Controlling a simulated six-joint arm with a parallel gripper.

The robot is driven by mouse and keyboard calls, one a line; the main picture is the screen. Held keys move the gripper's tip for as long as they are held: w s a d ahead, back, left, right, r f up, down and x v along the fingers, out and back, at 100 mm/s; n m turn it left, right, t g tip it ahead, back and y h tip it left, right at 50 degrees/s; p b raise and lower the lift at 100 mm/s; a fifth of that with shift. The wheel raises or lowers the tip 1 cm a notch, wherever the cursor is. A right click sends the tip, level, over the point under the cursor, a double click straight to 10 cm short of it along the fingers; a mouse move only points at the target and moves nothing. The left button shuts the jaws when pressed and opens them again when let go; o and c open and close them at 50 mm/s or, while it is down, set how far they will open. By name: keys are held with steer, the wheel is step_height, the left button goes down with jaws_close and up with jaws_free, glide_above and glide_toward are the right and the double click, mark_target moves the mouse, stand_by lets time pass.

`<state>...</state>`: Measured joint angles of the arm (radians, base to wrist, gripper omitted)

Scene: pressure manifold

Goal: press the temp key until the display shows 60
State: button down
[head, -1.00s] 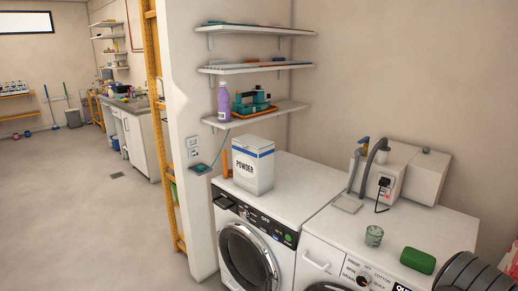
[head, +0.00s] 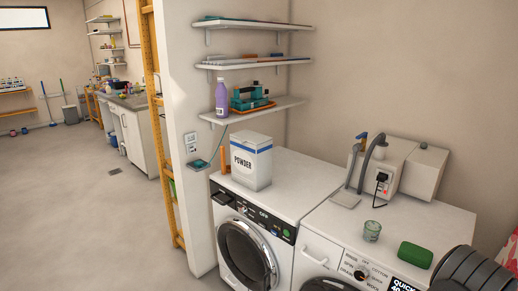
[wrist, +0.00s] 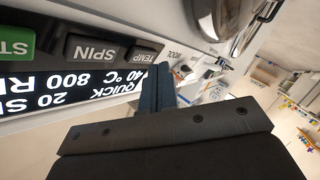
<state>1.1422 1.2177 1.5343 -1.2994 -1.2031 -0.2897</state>
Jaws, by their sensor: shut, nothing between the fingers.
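The temp key (wrist: 143,57) is a dark key marked TEMP, upside down in the wrist view. The display (wrist: 70,92) is the black strip beside it, also upside down; it reads QUICK, 40 °C and 800 RPM, with a cut-off line starting 20. In the head view the display (head: 402,285) shows QUICK and 40 at the bottom edge. My gripper (wrist: 157,75) is shut and empty, its dark blue fingers close beside the temp key and overlapping its edge in the picture. I cannot tell whether they touch it. The gripper is not visible in the head view.
The SPIN key (wrist: 94,51) and green start key (wrist: 17,42) lie alongside the temp key. A program dial (head: 362,274) is left of the display.

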steer(key=s+a, duration=0.1)
steer(key=s+a+r, duration=0.1)
steer(key=s+a, duration=0.2)
steer(key=shift+r, duration=0.25)
stand_by(0.5)
